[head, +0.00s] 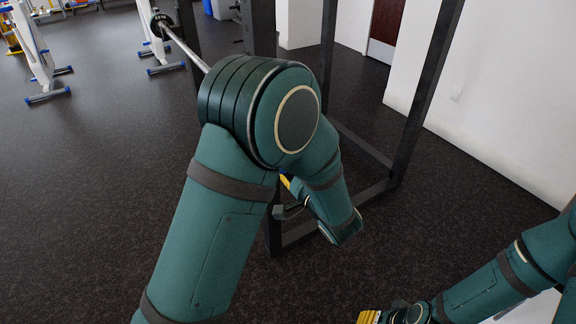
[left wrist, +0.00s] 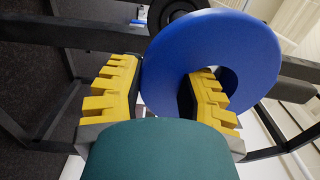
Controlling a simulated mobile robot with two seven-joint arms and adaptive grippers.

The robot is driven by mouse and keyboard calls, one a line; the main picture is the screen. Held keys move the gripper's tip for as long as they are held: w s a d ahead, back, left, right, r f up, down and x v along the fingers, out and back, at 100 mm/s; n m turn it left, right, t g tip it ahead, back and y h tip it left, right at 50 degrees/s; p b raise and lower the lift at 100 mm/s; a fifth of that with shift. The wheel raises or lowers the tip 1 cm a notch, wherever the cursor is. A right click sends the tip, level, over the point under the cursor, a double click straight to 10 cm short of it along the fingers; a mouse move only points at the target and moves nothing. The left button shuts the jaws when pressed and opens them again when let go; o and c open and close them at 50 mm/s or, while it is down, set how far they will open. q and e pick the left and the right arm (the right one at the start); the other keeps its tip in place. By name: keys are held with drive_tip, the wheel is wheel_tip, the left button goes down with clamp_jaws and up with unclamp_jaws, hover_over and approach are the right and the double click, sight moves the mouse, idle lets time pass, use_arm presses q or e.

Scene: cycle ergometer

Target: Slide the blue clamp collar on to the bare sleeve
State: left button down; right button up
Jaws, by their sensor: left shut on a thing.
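The blue clamp collar (left wrist: 245,40) is a thick ring that fills the upper right of the left wrist view. My left gripper (left wrist: 160,85), with yellow ridged fingers, is shut on its rim; the right finger shows through the ring's hole and the left finger lies outside. In the head view my own arm hides the collar, and only a sliver of yellow finger shows. A steel bar (head: 187,47) runs behind my left arm, which hides its near end. I cannot make out the bare sleeve. My right gripper (head: 388,315) is at the bottom edge, partly cut off.
A black rack with an upright (head: 425,80) and floor beams stands around my left arm. A dark round disc (left wrist: 172,12) shows behind the collar. White and blue stands (head: 45,60) are at the far left. The dark floor at left is clear.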

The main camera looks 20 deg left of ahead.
use_arm(q)
drive_tip(key=shift+a, duration=0.1)
drive_tip(key=shift+w+a, duration=0.15)
drive_tip(key=shift+s+d, duration=0.25)
drive_tip(key=shift+d, duration=0.05)
idle(0.4)
idle(0.5)
drive_tip(key=c, duration=0.6)
unclamp_jaws()
drive_tip(key=v, duration=1.2)
